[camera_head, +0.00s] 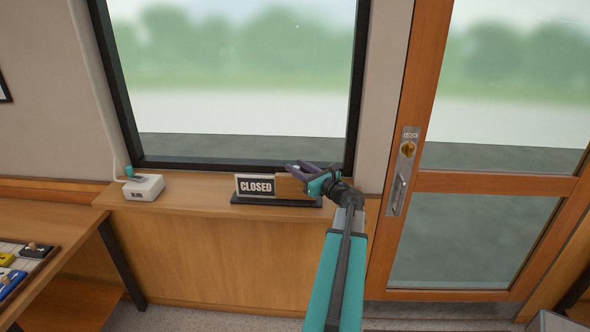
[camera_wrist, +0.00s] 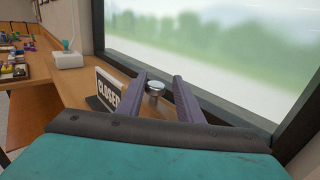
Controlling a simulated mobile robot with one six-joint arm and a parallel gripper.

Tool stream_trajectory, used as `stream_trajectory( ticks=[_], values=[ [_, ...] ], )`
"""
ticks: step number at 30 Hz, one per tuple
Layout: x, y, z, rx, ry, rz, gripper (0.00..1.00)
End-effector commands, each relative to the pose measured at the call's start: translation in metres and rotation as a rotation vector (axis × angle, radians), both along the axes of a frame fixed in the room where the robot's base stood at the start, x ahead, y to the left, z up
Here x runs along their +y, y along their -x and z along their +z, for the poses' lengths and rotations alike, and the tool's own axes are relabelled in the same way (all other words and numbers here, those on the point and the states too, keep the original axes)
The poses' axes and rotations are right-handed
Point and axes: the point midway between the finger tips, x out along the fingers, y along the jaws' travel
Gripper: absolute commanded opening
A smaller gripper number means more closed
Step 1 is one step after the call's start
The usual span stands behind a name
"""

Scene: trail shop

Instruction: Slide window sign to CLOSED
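The window sign (camera_head: 256,186) stands on the sill in a dark base (camera_head: 255,201). Its left part shows the word CLOSED, and a wooden slider panel (camera_head: 289,188) covers its right part. In the wrist view the CLOSED face (camera_wrist: 108,93) shows to the left of my fingers, seen at a steep angle. A silver knob (camera_wrist: 155,87) stands between the fingers of my gripper (camera_wrist: 159,77), with a visible gap on either side. My gripper (camera_head: 294,167) is open at the right end of the sign, above the slider panel. My gripper hides part of that end.
A white box (camera_head: 144,188) with a teal top piece and a cord sits at the sill's left. The dark window frame (camera_head: 245,165) runs close behind the sign. A door with a latch plate (camera_head: 404,170) is at the right. A table with small items is at lower left.

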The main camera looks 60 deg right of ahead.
Motion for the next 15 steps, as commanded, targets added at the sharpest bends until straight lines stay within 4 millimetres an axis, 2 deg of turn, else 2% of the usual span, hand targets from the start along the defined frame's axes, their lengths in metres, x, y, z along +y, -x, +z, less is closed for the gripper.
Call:
stream_trajectory(
  ticks=[15],
  values=[
    [0.0073,0.0002,-0.0025,0.003,0.000,0.011,0.40]
  ],
)
